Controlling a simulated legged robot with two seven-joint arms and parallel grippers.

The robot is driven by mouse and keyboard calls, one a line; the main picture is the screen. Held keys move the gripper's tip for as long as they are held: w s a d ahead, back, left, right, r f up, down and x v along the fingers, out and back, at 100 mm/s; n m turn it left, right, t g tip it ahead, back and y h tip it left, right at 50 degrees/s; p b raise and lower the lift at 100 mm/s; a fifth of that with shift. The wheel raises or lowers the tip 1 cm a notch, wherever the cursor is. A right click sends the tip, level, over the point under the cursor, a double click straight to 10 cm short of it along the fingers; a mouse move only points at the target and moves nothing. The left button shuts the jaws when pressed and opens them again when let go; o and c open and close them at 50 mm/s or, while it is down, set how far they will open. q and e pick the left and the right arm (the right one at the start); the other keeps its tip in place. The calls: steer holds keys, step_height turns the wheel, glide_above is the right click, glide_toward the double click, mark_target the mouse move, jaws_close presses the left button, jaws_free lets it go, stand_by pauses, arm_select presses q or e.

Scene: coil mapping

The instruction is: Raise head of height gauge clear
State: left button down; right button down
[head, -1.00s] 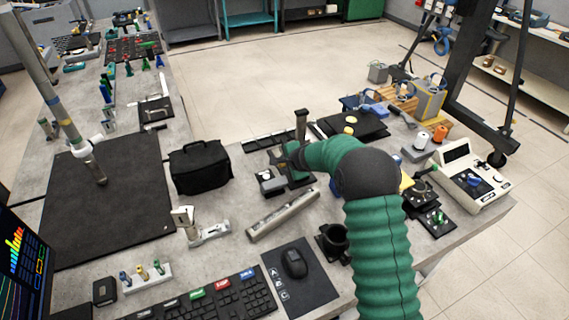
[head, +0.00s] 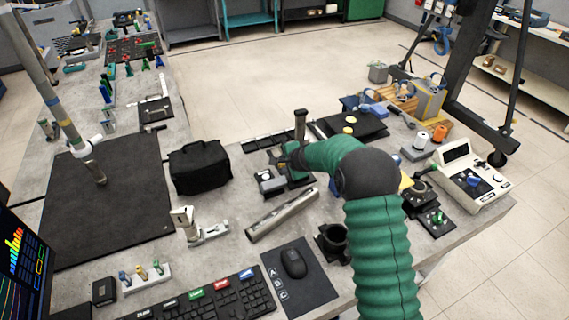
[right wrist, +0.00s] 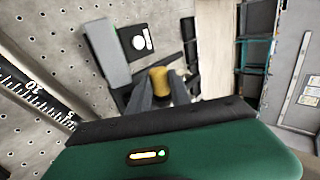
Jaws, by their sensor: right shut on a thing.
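The height gauge (head: 300,124) stands on the bench, its dark column upright beyond my green right arm. My right gripper (head: 282,160) is at the gauge, low beside the column, and my arm hides part of it. In the right wrist view, my right gripper (right wrist: 163,88) has its dark fingers shut on a brass-coloured knob (right wrist: 161,76). A dark scale with white marks (right wrist: 38,92) runs along the left of that view. The gauge's head is not clearly seen in the head view. My left gripper is not in view.
A grey block (head: 269,183) lies close to the gauge. A metal bar (head: 283,214) lies in front, with a mouse (head: 293,262) and keyboard (head: 215,298) nearer. A black bag (head: 200,167) stands to the left.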

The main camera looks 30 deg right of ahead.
steer(key=shift+a+f, duration=0.15)
steer(key=shift+a, duration=0.15)
